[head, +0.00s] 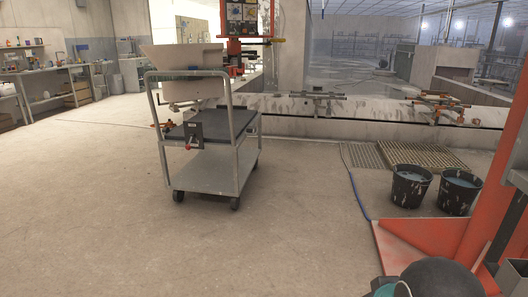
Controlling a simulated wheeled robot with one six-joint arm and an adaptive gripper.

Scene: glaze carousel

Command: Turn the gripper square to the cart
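The cart (213,172) stands left of the middle of the head view on the bare floor. It has a grey metal frame, a tall push handle at its near left end, a lower shelf and dark wheels. It sits at an angle to the picture. A dark flat top (238,121) covers its upper shelf. A small dark box with a red part (189,130) is fixed at the handle end. My gripper is not in view. A dark rounded part and a teal piece at the bottom right edge appear to be my arm.
A pale basin-like piece (183,57) shows behind or above the handle; I cannot tell what holds it. Two dark buckets (409,187) (459,191) stand right, by a floor grate (427,157). An orange post base (415,238) and blue hose (352,186) lie nearer. Floor left of the cart is clear.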

